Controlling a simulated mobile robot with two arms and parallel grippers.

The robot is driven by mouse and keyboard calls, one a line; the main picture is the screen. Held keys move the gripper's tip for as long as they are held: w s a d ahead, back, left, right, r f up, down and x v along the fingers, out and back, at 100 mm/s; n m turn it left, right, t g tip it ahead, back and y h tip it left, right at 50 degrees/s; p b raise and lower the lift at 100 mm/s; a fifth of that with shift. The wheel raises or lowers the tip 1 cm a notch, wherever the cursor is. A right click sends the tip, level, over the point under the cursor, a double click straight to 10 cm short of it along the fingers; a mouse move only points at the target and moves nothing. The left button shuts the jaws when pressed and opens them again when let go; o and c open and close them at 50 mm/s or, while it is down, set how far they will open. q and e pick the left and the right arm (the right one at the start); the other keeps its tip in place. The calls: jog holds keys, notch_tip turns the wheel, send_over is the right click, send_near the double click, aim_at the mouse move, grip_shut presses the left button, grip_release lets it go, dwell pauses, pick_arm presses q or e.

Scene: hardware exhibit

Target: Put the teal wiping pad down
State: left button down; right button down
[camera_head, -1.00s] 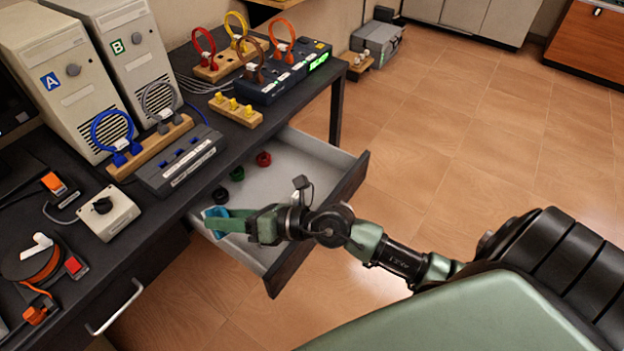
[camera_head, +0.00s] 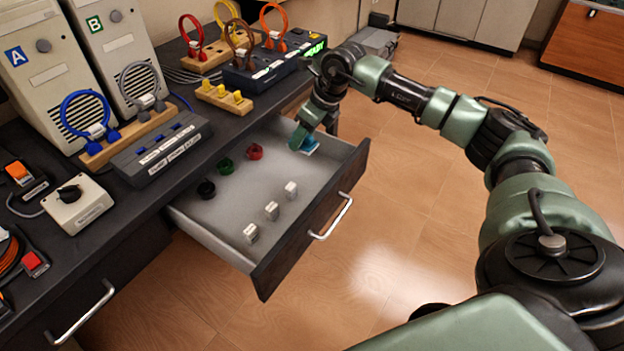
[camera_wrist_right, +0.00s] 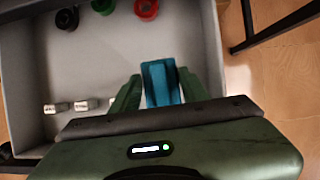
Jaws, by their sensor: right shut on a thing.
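The teal wiping pad (camera_head: 309,145) is at the far right end of the open drawer (camera_head: 285,255) in the head view. My right gripper (camera_head: 300,136) reaches down over that end of the drawer and is shut on the pad. In the right wrist view the blue-teal pad (camera_wrist_right: 161,83) sits between the two green fingers of the gripper (camera_wrist_right: 158,90). I cannot tell whether the pad touches the drawer floor. My left gripper is not in view.
In the drawer lie a black ring (camera_head: 206,189), a green ring (camera_head: 225,166), a red ring (camera_head: 255,151) and small white pieces (camera_head: 271,210). The desk (camera_head: 140,215) above carries computers, cables and a switch box (camera_head: 78,205). The drawer's middle floor is clear.

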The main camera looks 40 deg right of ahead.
jog(key=shift+w+d+r+h, duration=0.2)
jog(key=shift+d+r+h, duration=0.1)
jog(key=shift+d, duration=0.25)
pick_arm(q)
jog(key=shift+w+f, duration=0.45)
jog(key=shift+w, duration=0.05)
pick_arm(e)
jog(key=shift+s+d, duration=0.15)
jog(key=shift+d, duration=0.05)
jog(key=shift+f, duration=0.1)
send_over(304, 167)
jog(key=s, duration=0.1)
jog(key=f, duration=0.8)
jog(key=shift+s+d+f, duration=0.15)
jog(key=shift+d, duration=0.05)
jog(key=shift+f, duration=0.5)
pick_arm(q)
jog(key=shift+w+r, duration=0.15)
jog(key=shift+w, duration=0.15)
jog(key=shift+b, duration=0.35)
pick_arm(e)
jog(key=shift+f, duration=0.2)
